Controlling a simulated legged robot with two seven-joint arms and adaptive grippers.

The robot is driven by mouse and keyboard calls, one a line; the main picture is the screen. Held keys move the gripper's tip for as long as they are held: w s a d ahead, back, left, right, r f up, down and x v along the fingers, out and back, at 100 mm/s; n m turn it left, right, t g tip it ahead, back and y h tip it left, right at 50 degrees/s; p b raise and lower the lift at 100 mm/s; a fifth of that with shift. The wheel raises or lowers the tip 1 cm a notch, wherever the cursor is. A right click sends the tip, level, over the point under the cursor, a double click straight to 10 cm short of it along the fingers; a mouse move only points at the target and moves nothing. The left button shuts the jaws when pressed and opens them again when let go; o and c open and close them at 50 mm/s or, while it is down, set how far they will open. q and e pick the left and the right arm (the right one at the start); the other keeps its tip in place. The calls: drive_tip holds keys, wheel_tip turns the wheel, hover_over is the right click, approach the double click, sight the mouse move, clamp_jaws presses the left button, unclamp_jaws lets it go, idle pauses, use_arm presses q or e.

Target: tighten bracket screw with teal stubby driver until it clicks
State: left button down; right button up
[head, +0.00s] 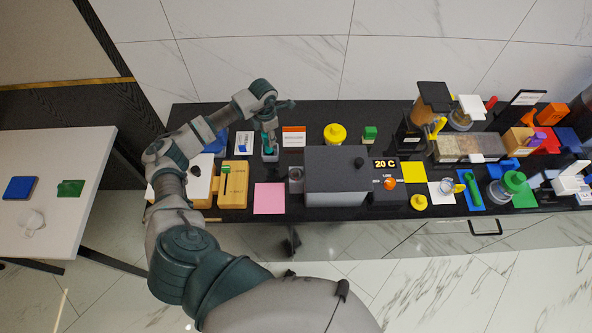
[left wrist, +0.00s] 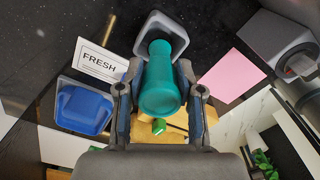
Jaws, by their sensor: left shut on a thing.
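My left gripper (head: 268,132) reaches over the counter and is shut on the teal stubby driver (head: 268,144). In the left wrist view the driver (left wrist: 160,85) sits between the two fingers, its broad rounded end facing the camera. Its far end points into or over a grey square holder (left wrist: 178,22); I cannot tell how deep it sits. The holder also shows below the driver in the head view (head: 270,157). I cannot make out the bracket or its screw. My right gripper is not in view.
A FRESH card (left wrist: 100,60) and a blue container (left wrist: 83,110) lie beside the holder. A pink sheet (head: 269,198), a wooden block (head: 233,196) and a large grey box (head: 335,180) stand close by. Containers crowd the counter's right. A white table (head: 45,215) is at left.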

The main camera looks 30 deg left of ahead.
use_arm(q)
wheel_tip(320, 180, up, 2)
drive_tip(key=shift+s+d+r+p, duration=0.1)
drive_tip(key=shift+r+p, duration=0.1)
drive_tip(key=shift+p, duration=0.35)
drive_tip(key=shift+r+p, duration=0.3)
drive_tip(key=shift+r, duration=0.2)
drive_tip(key=shift+a+r, duration=0.15)
drive_tip(key=shift+a, duration=0.2)
drive_tip(key=shift+d, duration=0.15)
drive_tip(key=shift+d+r+p, duration=0.2)
drive_tip(key=shift+p, duration=0.1)
drive_tip(key=s+d+r, duration=0.2)
drive_tip(key=d+r, duration=0.1)
drive_tip(key=d, duration=0.4)
drive_tip(key=s+d+r, duration=0.3)
drive_tip(key=d, duration=0.4)
drive_tip(key=shift+s+d+r+p, duration=0.25)
drive_tip(key=shift+s+d+p, duration=0.05)
drive_tip(key=shift+d+p, duration=0.1)
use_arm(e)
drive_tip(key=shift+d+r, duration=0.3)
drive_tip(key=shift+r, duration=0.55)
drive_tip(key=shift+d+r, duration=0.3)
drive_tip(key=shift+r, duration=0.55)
